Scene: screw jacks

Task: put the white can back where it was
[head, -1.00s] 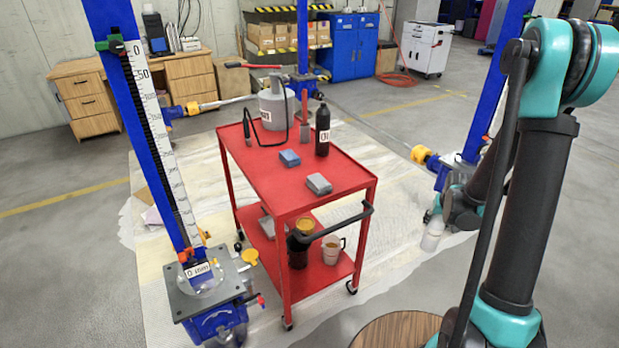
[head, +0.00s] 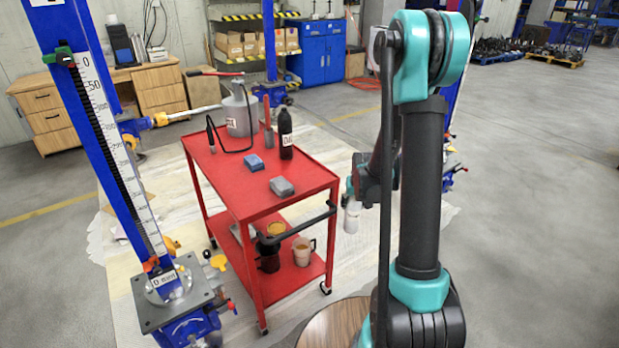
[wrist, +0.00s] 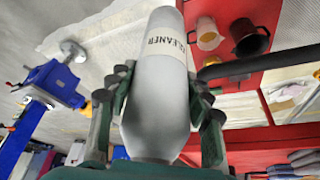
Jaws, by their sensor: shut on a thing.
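My gripper (wrist: 160,105) is shut on the white can (wrist: 158,75), which carries a "CLEANER" label and fills the middle of the wrist view. The dark green fingers lie on both sides of its body. In the head view the white can (head: 352,217) hangs below my wrist, just right of the red cart (head: 235,185), and looks roughly upright. My fingers are too small and partly hidden there to make out.
The cart top holds a grey sprayer (head: 240,112), a dark bottle (head: 286,133), a blue block (head: 254,162) and a grey block (head: 281,187). Mugs (head: 303,252) stand on its lower shelf. A round wooden top (head: 335,325) is in front. A blue screw jack (head: 190,300) stands left.

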